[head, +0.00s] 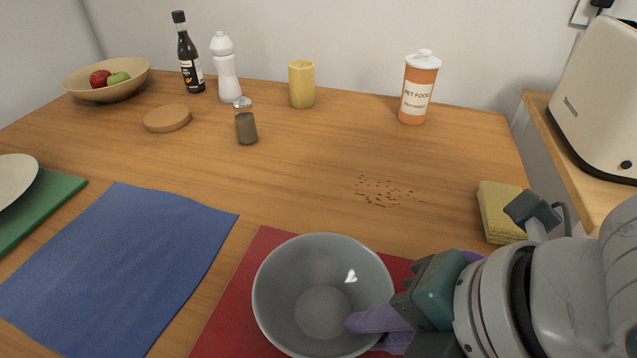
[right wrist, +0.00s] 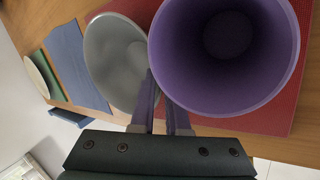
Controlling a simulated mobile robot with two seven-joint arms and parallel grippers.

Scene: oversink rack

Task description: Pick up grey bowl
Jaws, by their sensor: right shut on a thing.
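The grey bowl (head: 310,280) is upright at the front middle of the head view, over the red mat (head: 235,310). It also shows in the right wrist view (right wrist: 110,55). My right gripper (head: 372,330) is shut on the bowl's right-hand rim, with one finger inside the bowl and the other outside. In the right wrist view the fingers (right wrist: 160,95) meet at the rim, between the grey bowl and a purple bowl (right wrist: 180,60). I cannot tell whether the grey bowl touches the mat. My left gripper is not in view.
The purple bowl (head: 472,256) is mostly hidden behind my right gripper. A yellow sponge (head: 495,212) lies to the right. Brown crumbs (head: 385,190) lie mid-table. A blue mat (head: 115,260) is free at left. A pepper shaker (head: 246,125) and pet food canister (head: 417,90) stand farther back.

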